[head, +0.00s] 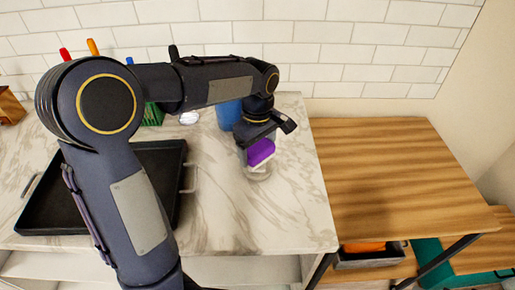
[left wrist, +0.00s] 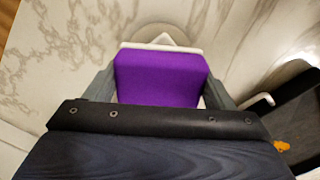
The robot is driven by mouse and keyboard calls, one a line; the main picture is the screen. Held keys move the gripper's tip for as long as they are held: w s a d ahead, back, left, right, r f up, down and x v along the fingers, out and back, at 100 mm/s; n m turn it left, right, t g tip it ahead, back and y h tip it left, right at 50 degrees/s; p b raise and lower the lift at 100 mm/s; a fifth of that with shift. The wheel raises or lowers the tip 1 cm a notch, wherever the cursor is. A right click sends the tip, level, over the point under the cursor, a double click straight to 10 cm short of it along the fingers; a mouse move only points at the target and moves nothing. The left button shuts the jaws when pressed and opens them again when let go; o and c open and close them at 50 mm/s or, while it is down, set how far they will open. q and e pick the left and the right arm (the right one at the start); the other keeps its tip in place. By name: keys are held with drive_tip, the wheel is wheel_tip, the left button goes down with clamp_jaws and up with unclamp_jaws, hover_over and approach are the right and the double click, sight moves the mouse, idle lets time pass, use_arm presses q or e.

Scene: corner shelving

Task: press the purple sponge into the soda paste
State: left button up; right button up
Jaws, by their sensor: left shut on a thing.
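The purple sponge (head: 261,152) has a pale edge layer. My left gripper (head: 256,140) is shut on it near the right end of the marble counter. In the left wrist view the sponge (left wrist: 160,78) sits between the two grey fingers. Just below it in the head view is a small round pale dish (head: 257,174), partly hidden by the sponge. The dish's rim (left wrist: 158,29) also shows beyond the sponge in the left wrist view. I cannot make out the soda paste, or whether the sponge touches anything in the dish. My right gripper is not in view.
A black tray (head: 172,222) with light handles lies left on the marble counter (head: 235,225). A blue container (head: 229,115) and a green holder (head: 153,116) stand at the back. A wooden shelf (head: 400,170) adjoins the counter's right edge. The counter front is clear.

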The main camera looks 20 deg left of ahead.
sight(257, 147)
use_arm(q)
drive_tip(key=shift+r+p, duration=1.85)
drive_tip(key=shift+r, duration=0.55)
drive_tip(key=shift+s+f, duration=0.1)
